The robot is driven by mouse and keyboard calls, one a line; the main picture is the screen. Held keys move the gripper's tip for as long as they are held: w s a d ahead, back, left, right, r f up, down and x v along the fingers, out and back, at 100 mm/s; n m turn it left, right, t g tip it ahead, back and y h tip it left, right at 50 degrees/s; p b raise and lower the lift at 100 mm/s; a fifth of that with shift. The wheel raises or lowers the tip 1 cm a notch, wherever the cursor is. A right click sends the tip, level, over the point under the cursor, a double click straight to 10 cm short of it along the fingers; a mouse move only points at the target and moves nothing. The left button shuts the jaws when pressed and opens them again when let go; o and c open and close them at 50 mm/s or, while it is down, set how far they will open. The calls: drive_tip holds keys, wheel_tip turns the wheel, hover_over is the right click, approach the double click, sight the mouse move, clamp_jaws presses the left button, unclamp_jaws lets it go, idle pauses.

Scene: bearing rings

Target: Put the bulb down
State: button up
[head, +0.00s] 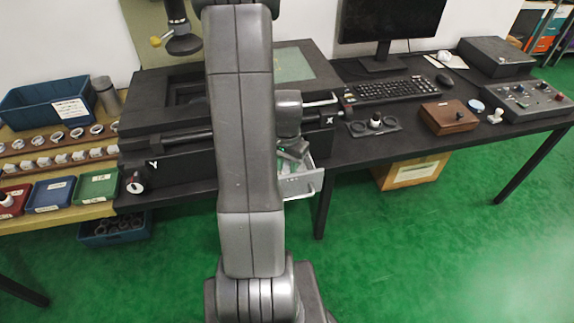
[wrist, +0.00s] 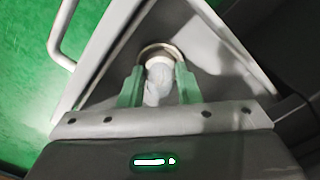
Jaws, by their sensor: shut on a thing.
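My gripper (wrist: 160,72) is shut on the bulb, with one green finger on each side of it. The bulb (wrist: 158,84) is whitish and small in the wrist view, with a metallic ring-shaped edge around its far end. I cannot tell whether that edge is part of the bulb. In the head view my gripper (head: 287,163) is low over an open light grey drawer (head: 303,185) under the bench machine. The drawer also shows in the wrist view (wrist: 98,62). The bulb is hidden in the head view, and I cannot tell whether it touches the drawer floor.
The drawer's handle (wrist: 57,35) sticks out over the green floor. The black machine (head: 170,158) stands close around my arm. A keyboard (head: 395,88), a wooden box (head: 448,117) and a control box (head: 525,101) are at right. Blue bin (head: 40,105) and small trays (head: 98,187) are at left.

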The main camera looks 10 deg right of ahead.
sight(287, 163)
drive_tip(key=o, duration=1)
wheel_tip(287, 163, up, 12)
drive_tip(key=shift+r+p, duration=0.1)
drive_tip(key=shift+p, duration=0.5)
